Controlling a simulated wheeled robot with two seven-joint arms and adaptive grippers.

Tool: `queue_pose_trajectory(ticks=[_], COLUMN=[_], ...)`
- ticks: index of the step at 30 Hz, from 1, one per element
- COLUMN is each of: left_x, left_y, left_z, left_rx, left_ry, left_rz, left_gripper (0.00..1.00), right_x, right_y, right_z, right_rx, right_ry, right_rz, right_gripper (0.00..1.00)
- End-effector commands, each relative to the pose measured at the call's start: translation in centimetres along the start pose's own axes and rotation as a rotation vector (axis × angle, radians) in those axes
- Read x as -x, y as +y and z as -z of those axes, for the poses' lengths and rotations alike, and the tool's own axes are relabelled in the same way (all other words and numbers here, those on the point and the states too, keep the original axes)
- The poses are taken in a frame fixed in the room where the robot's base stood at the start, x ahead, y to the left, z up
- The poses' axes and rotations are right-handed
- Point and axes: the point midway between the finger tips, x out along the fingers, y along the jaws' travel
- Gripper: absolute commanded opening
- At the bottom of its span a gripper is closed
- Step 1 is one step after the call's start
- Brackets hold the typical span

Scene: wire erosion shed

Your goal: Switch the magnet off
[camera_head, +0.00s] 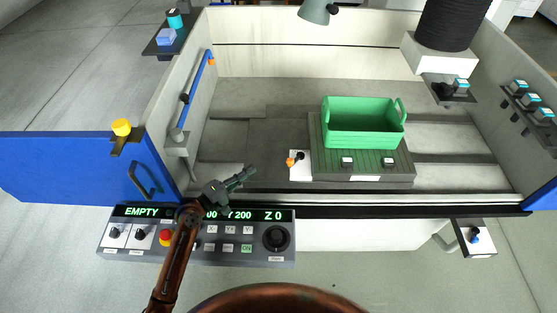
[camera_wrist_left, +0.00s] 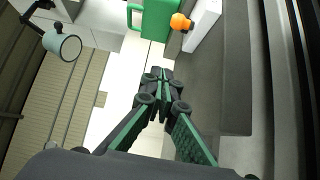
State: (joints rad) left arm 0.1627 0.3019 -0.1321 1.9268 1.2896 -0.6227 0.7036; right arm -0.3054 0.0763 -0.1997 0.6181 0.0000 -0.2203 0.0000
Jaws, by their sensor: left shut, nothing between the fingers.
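The orange knob also shows in the left wrist view (camera_wrist_left: 180,22), beyond my fingertips. My left gripper (camera_head: 251,171) is shut and empty, over the tub's front edge, left of the lever and apart from it. Its closed fingers (camera_wrist_left: 164,74) show in the left wrist view. My right gripper is not in view.
A green crate (camera_head: 362,138) stands on the magnet block. A control panel (camera_head: 200,255) with buttons lies under my left arm. An open blue door (camera_head: 75,168) is at left. A teal lamp (camera_head: 316,12) hangs at the back. The tub floor left of the magnet is mostly clear.

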Motion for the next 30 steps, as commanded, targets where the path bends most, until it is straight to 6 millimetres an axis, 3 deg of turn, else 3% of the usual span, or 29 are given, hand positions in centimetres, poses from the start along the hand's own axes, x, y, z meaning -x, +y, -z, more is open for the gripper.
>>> queue_pose_trajectory(ticks=[3,17,23,30], left_x=[0.0,-0.3,-2.8,-7.8], left_y=[-1.7,-1.6,-1.5,-1.6], left_z=[0.0,0.0,-0.1,-0.1], left_rx=[0.005,0.004,0.005,0.005], left_ry=[0.0,-0.001,-0.002,-0.002], left_rz=[0.004,0.004,0.002,0.002], left_gripper=[0.0,0.0,0.0,0.0], right_x=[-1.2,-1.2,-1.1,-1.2], right_y=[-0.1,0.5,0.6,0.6], right_z=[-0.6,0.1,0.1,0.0], right_rx=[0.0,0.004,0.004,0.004], right_ry=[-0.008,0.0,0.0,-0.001], right_rz=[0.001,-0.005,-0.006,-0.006], right_gripper=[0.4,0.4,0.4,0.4])
